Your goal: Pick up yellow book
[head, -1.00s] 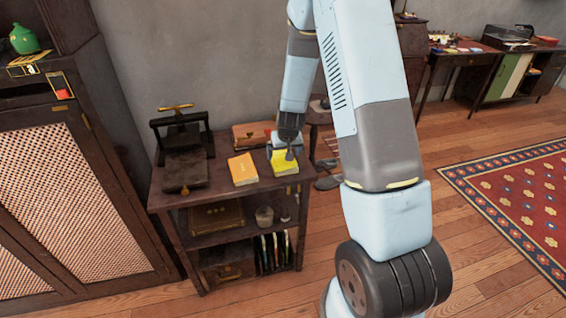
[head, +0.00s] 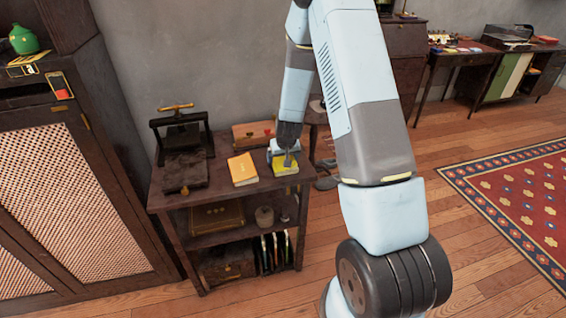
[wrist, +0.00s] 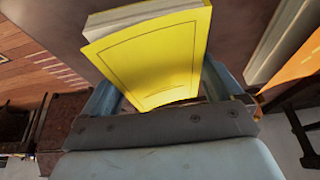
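The yellow book (head: 287,170) lies on top of the small dark shelf, near its right end, partly covered by my gripper in the head view. In the wrist view the yellow book (wrist: 155,60) shows its cover and pale page edges, with its near end between my fingers. My gripper (head: 284,157) is down at the book. In the wrist view my gripper (wrist: 163,85) is open, with one finger at each side of the book. Any contact at the sides is hard to tell.
An orange book (head: 242,169) lies just left on the same shelf (head: 225,197). A dark press (head: 183,150) stands at the shelf's left, and a brown box (head: 252,133) lies behind. A tall cabinet (head: 70,190) is at left. Open floor lies to the right.

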